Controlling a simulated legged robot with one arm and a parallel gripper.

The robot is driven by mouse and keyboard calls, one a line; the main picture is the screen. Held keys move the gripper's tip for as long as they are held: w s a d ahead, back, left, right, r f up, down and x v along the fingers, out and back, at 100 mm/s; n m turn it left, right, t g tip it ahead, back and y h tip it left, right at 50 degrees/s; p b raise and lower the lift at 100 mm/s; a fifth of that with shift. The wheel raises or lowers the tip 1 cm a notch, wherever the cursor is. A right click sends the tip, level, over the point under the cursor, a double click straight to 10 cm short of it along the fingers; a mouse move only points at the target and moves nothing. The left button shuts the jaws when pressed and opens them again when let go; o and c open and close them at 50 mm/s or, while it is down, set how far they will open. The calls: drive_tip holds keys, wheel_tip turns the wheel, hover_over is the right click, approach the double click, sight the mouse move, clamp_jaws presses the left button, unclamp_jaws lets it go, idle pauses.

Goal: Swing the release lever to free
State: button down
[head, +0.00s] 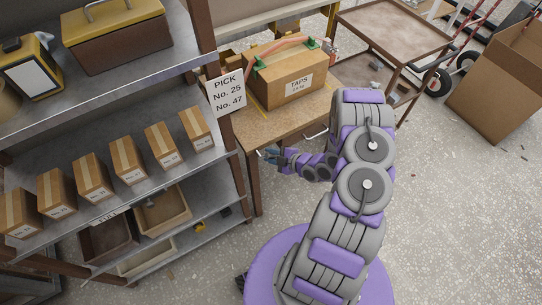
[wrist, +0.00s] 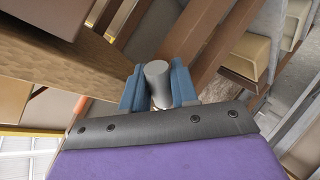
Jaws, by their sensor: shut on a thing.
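My gripper (head: 269,155) is at the front of the wooden bench, low at its left corner near a bench leg, in the head view. In the wrist view, the two blue fingers of my gripper (wrist: 159,88) stand on either side of a short grey metal cylinder (wrist: 158,80) and are shut on it. It looks like the end of the release lever, but its rest is hidden. In the head view the cylinder is too small to make out, so the lever's angle cannot be told.
A carton marked TAPS (head: 287,83) sits on the wooden bench (head: 268,127). A metal shelf (head: 118,195) with several small boxes stands close on the left. A brown cart (head: 395,33) is behind the bench.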

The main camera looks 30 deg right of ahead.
drive_tip(key=c, duration=1)
unclamp_jaws()
